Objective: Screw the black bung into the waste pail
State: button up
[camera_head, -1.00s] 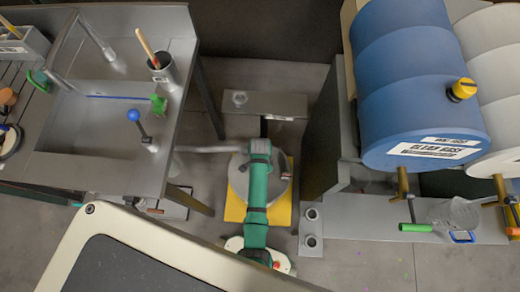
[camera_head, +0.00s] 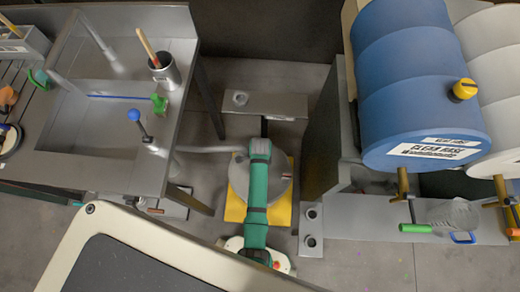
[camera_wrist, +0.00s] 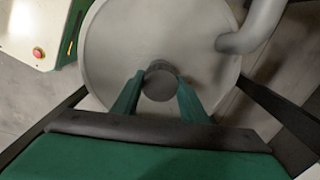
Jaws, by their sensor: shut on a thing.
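The waste pail (camera_head: 239,185) is a grey round vessel on a yellow base, between the sink bench and the drum stand. My green arm reaches over it and hides part of its lid. In the wrist view the pail's round grey top (camera_wrist: 115,50) fills the middle. The black bung (camera_wrist: 160,80) is a dark round piece between the fingertips of my gripper (camera_wrist: 160,88). My gripper is shut on the bung, over the pail's top. How deep the bung sits in its hole is hidden.
A grey pipe (camera_wrist: 255,28) enters the pail's top close by. The yellow base (camera_head: 280,213) is under the pail. The steel sink bench (camera_head: 110,172) stands left; a blue drum (camera_head: 410,85) lies on the stand at right. A grey shelf (camera_head: 280,106) is behind.

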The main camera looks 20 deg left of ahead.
jog(key=m, duration=0.3)
jog(key=shift+w, duration=0.1)
jog(key=m, duration=0.5)
jog(key=o, duration=1)
jog(key=n, duration=0.5)
jog(key=shift+a+n, duration=0.1)
jog(key=shift+n, duration=0.2)
jog(key=n, duration=0.5)
jog(key=shift+n, duration=1.4)
